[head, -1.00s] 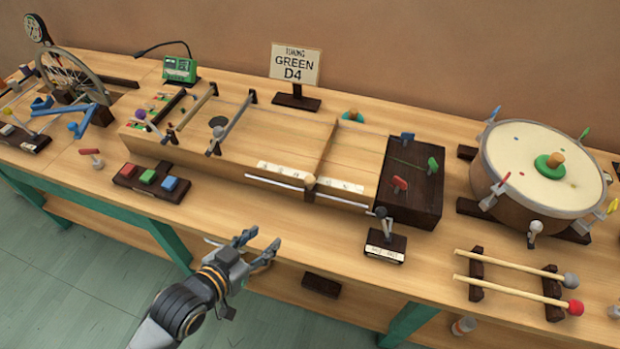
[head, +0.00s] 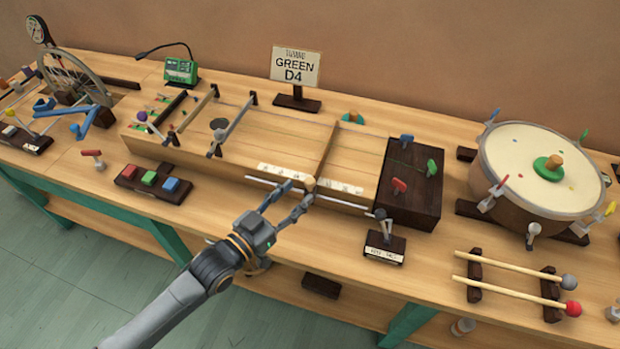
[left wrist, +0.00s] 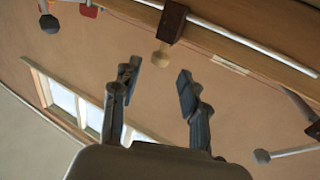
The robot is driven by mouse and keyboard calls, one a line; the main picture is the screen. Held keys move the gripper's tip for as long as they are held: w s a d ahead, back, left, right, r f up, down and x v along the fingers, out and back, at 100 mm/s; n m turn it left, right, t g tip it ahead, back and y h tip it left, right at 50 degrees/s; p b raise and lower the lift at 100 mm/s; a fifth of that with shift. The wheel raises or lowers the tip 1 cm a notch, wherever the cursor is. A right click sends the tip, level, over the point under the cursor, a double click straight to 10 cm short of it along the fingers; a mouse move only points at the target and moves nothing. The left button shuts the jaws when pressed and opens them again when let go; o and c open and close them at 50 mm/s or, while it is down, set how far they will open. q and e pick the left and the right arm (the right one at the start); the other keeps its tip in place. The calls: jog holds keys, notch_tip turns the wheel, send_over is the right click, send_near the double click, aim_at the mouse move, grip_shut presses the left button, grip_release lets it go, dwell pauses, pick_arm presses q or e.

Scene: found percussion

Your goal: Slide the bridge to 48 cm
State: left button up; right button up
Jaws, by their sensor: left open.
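The bridge (head: 327,150) is a thin wooden bar across the long wooden string box (head: 210,170), right of its middle. A pale knob (head: 310,184) is at its front end, by the metal rail (head: 275,182). A white scale strip (head: 285,172) runs behind the rail; its numbers are too small to read. My left gripper (head: 299,193) is open and empty, its fingertips close to the knob in the head view. In the left wrist view the knob (left wrist: 161,59) lies just beyond the gap between the open fingers (left wrist: 160,81). My right gripper is out of view.
A dark block with coloured pegs (head: 410,190) is at the box's right end. A small labelled stand (head: 385,248) is in front of it. Coloured buttons (head: 150,179) are to the left. A sign (head: 295,66) reads GREEN D4. A drum (head: 540,175) stands at right.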

aim_at(306, 185)
pick_arm(q)
jog(key=x, duration=0.5)
jog(key=shift+w+d, duration=0.3)
grip_shut()
